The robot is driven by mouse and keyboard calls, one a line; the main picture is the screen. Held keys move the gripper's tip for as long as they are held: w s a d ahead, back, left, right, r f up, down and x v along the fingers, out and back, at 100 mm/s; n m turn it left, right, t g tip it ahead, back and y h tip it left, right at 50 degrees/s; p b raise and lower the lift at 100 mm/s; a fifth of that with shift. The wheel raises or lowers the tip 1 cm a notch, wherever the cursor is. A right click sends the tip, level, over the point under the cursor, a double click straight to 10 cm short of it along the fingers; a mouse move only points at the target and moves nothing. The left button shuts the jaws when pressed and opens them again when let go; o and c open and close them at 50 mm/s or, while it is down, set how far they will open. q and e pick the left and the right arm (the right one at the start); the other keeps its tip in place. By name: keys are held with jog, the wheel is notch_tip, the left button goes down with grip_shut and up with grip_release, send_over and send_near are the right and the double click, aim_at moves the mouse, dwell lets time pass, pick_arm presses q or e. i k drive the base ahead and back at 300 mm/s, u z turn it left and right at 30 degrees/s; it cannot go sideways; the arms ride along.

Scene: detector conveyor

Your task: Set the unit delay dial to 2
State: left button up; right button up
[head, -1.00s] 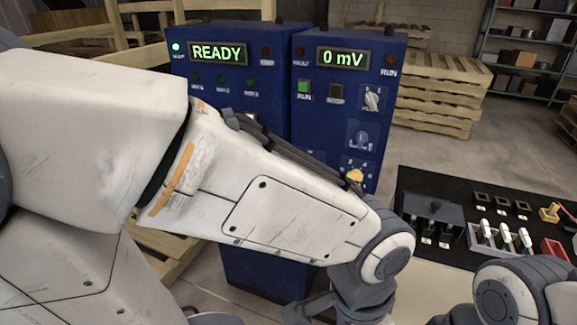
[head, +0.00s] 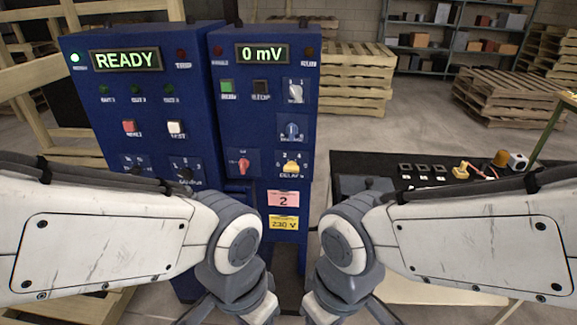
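The yellow delay dial (head: 291,167) is at the lower right of the right-hand blue cabinet (head: 228,110), above the word DELAY. Its pointer direction is too small to read surely. A pink label with a 2 (head: 283,200) is below it. My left gripper (head: 236,308) and my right gripper (head: 345,308) are low in front of the cabinets, apart from the dial. Their fingertips run off the bottom edge, so their opening is hidden.
A red knob (head: 243,166), a blue knob (head: 292,130) and a grey-white knob (head: 295,93) surround the dial. The left cabinet reads READY (head: 125,59). A black-topped bench (head: 385,165) with small parts stands at the right.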

aim_at(291, 167)
jog(key=z, duration=1.15)
jog(key=k, duration=0.5)
jog(key=u, duration=1)
